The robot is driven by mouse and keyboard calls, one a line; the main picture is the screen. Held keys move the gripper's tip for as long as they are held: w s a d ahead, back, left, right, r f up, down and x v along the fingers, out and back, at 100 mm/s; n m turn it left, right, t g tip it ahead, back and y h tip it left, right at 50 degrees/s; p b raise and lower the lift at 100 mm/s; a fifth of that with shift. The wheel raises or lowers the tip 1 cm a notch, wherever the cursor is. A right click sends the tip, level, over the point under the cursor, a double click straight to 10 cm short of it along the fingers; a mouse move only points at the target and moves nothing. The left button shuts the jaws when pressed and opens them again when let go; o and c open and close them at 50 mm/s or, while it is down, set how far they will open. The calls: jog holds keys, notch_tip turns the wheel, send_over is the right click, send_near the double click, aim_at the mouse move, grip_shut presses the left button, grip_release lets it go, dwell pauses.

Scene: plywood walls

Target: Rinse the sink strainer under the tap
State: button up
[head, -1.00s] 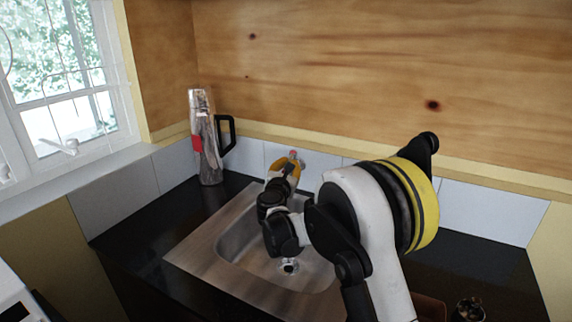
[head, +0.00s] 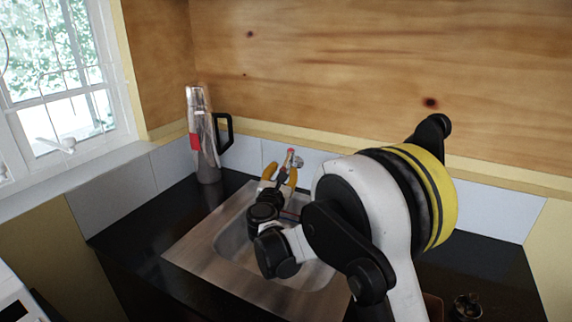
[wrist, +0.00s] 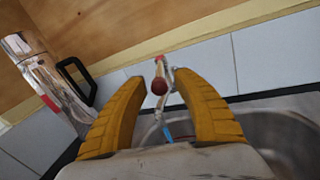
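The tap (head: 291,160) stands at the back of the steel sink (head: 200,245), with a red-tipped part on top. My gripper (head: 280,174) is over the back of the sink, its yellow fingers apart and nothing held. In the wrist view the tap's dark red round end (wrist: 159,86) shows between the open fingertips (wrist: 159,78); I cannot tell whether they touch it. My arm hides much of the basin and the drain. A small dark round thing (head: 467,306) sits on the counter at the lower right; I cannot tell whether it is the strainer.
A tall silver-and-red jug-like container (head: 204,140) with a black handle stands in the back left corner. The black counter (head: 150,225) is clear left of the sink. A tiled wall (head: 485,207) closes the back, and a window (head: 60,90) is at the left.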

jog(key=v, duration=0.5)
jog(key=shift+s, duration=0.25)
jog(key=shift+o, duration=1)
